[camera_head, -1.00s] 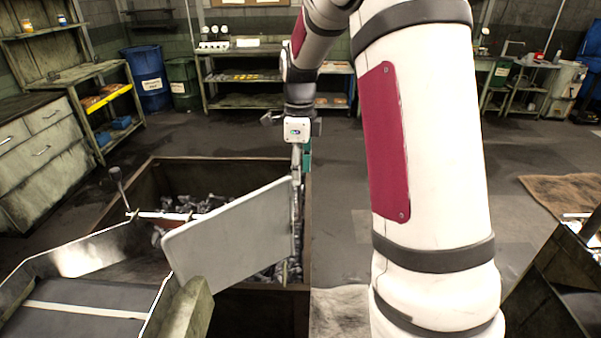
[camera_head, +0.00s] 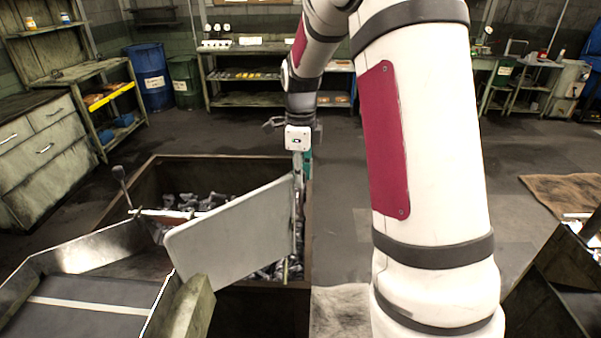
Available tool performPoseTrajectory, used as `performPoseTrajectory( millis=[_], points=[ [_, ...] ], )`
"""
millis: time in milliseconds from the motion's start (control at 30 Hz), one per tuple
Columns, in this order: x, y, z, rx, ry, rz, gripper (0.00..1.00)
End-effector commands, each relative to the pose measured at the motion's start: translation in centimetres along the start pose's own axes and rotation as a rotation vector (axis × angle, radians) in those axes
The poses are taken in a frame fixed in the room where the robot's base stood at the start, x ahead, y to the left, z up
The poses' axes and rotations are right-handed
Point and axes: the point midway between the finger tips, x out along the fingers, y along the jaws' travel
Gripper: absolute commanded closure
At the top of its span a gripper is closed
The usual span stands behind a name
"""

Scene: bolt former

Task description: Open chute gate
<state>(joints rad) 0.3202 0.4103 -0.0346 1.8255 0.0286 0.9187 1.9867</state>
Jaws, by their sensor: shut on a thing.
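The chute gate (camera_head: 232,235) is a pale grey flat plate. It stands tilted at an angle across the end of the metal chute (camera_head: 85,290), its near lower corner by a greenish post (camera_head: 192,308). My gripper (camera_head: 299,180) is at the plate's far right edge and is shut on it. The fingers are small in the picture and partly hidden by the plate edge. The plate's far end reaches over the bin (camera_head: 306,225) behind it.
The bin holds many dark metal pieces (camera_head: 200,202). A lever with a dark knob (camera_head: 119,172) stands at the chute's left side. Shelves and a blue barrel (camera_head: 150,77) are at the back. Open floor lies right of the bin.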

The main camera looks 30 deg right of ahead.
Motion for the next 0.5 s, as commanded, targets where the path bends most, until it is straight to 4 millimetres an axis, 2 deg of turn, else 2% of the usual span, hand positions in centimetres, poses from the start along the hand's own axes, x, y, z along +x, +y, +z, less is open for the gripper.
performPoseTrajectory(
  millis=[200,500],
  points=[
    [-0.1,1.5,-0.2,-0.003,-0.013,-0.078,1.00],
    [0.0,1.6,-0.2,-0.001,-0.017,-0.095,1.00]
  ],
)
